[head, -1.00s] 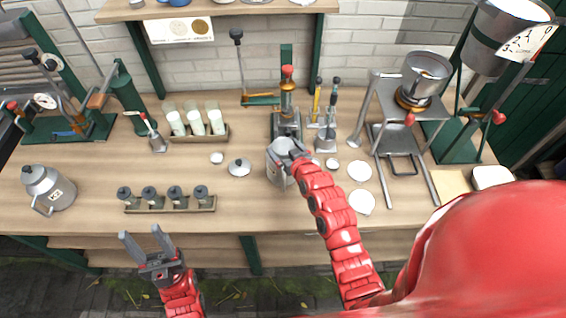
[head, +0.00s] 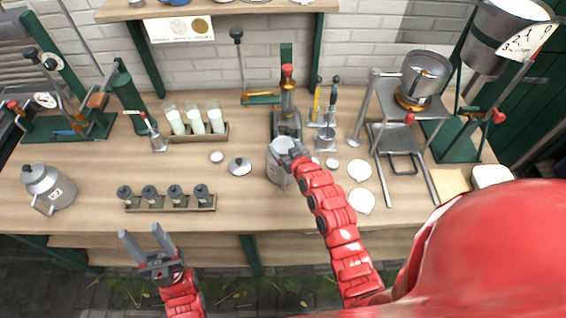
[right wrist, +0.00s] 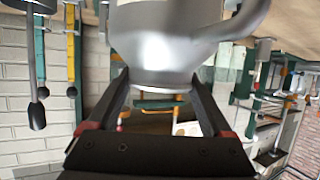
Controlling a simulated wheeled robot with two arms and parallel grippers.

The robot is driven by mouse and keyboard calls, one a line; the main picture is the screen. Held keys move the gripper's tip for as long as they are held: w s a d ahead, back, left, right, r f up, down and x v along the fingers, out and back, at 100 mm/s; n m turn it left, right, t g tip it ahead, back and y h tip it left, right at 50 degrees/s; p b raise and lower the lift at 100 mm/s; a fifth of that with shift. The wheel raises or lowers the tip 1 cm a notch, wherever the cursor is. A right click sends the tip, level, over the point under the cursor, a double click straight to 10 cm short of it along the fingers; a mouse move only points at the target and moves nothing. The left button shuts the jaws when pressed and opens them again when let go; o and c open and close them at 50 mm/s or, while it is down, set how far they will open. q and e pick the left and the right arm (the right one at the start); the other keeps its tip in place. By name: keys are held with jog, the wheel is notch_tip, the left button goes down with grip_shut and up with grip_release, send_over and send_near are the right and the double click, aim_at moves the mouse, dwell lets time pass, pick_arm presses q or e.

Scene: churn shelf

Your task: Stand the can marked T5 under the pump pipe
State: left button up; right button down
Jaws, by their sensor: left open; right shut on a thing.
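A grey metal can (head: 275,168) is upright just in front of the pump (head: 287,118) with the red knob. My right gripper (head: 296,154) is shut on this can at its right side. The can also fills the top of the right wrist view (right wrist: 165,45), with its curved handle to the right. No mark on it can be read. I cannot tell whether its base touches the bench. The pump pipe's outlet is hard to make out. A second grey can (head: 50,188) with a white label stands at the far left. My left gripper (head: 147,242) is open and empty in front of the bench.
A rack of dark-topped jars (head: 165,204) and a rack of milk glasses (head: 198,133) stand to the left. Small lids (head: 239,167) and white discs (head: 361,201) lie either side of the held can. A metal stand (head: 398,140) is to the right.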

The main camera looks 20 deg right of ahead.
jog(key=shift+s+f, duration=0.1)
jog(key=shift+f, duration=0.15)
